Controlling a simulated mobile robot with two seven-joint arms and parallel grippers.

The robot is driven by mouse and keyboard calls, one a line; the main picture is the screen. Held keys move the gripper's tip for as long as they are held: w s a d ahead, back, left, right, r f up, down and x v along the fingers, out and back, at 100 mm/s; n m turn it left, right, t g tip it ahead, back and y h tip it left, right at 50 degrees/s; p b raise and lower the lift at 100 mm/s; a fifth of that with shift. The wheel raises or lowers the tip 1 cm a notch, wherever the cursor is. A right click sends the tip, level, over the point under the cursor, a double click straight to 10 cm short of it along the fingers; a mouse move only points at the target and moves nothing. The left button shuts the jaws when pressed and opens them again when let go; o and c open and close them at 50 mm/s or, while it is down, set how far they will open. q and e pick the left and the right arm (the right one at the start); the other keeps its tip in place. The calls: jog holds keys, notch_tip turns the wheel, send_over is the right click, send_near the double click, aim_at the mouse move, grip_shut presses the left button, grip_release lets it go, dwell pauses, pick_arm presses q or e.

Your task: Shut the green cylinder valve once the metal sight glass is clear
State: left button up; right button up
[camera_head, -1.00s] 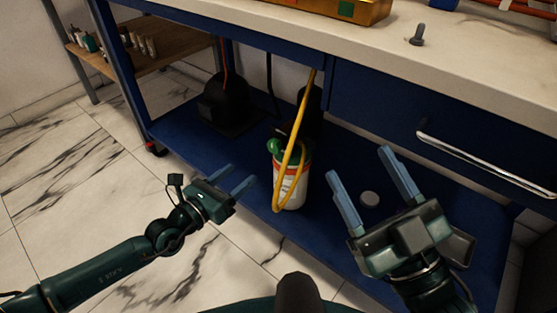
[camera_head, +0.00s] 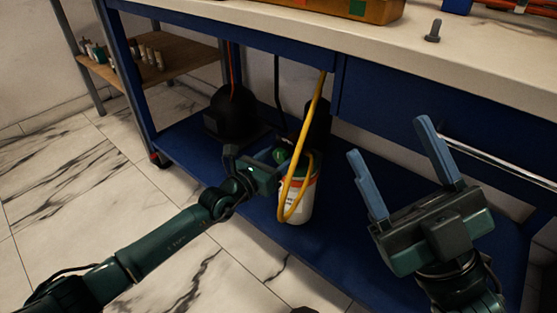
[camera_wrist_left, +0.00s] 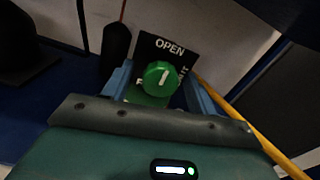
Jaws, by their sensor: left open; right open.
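The white cylinder (camera_head: 296,207) with a red band stands upright on the blue lower shelf. Its round green valve knob (camera_wrist_left: 160,78) shows in the left wrist view, with a white pointer mark, in front of a black plate reading OPEN (camera_wrist_left: 170,46). My left gripper (camera_head: 277,155) is at the cylinder's top and partly hides the valve in the head view. Its open blue fingers stand on either side of the knob; I cannot tell whether they touch it. My right gripper (camera_head: 388,140) is open and empty in front of the bench. I cannot make out the metal sight glass.
A yellow hose (camera_head: 304,140) runs from the bench down around the cylinder, close to my left gripper. A black rounded object (camera_head: 232,110) stands left on the shelf. A bolt (camera_head: 433,31) and an orange-brown box (camera_head: 340,10) are on the benchtop (camera_head: 480,62).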

pick_arm(q)
jog(key=shift+c, duration=0.4)
jog(key=c, duration=0.9)
